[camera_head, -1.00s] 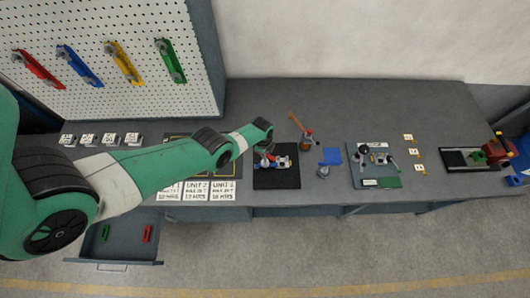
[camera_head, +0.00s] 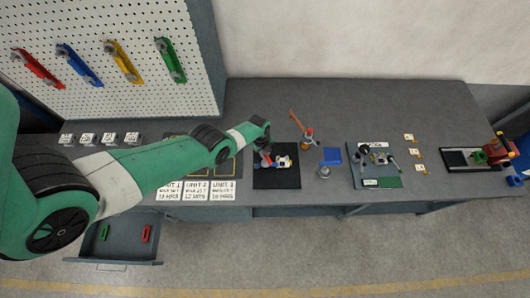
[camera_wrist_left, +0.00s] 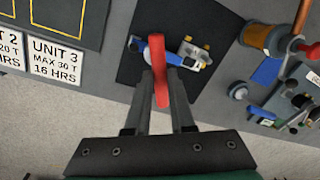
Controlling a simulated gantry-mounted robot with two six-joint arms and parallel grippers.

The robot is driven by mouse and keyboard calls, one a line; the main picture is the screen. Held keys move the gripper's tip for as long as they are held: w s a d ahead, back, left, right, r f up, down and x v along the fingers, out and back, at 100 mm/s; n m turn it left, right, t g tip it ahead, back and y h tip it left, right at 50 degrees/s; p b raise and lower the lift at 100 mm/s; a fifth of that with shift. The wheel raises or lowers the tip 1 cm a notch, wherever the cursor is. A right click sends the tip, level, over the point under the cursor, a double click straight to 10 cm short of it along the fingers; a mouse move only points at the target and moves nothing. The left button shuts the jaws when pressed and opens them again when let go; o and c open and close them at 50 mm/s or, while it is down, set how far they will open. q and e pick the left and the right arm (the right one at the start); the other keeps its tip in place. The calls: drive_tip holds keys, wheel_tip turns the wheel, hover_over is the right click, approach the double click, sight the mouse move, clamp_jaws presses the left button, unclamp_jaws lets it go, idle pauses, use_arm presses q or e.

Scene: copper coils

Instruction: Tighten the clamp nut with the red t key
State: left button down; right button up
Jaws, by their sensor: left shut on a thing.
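My left gripper (camera_wrist_left: 159,105) is shut on the red t key (camera_wrist_left: 160,62), which stands out between the fingertips as a red bar. In the head view the red key (camera_head: 267,159) shows as a small patch below my left wrist. The clamp fixture (camera_wrist_left: 183,52), with blue, white and brass-coloured parts, lies on a black mat (camera_wrist_left: 133,69). In the wrist view the key overlaps the blue part of the fixture. I cannot tell whether the key touches it, and the key's lower end is hidden. My right gripper is not in view.
Right of the mat stand a reddish-brown spool with a rod (camera_head: 307,134), a blue cloth-like piece (camera_head: 332,155) and a grey board with parts (camera_head: 372,166). Unit cards (camera_head: 195,190) lie left of the mat. An open drawer (camera_head: 115,247) below holds a green and a red item.

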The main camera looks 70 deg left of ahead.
use_arm(q)
drive_tip(key=shift+m, duration=0.6)
drive_tip(key=m, duration=0.3)
drive_tip(key=shift+a+m+h+b, duration=0.1)
drive_tip(key=shift+m+h+b, duration=0.3)
drive_tip(key=shift+m, duration=1.1)
drive_tip(key=m+b, duration=0.1)
drive_tip(key=m, duration=0.1)
drive_tip(key=shift+m, duration=0.4)
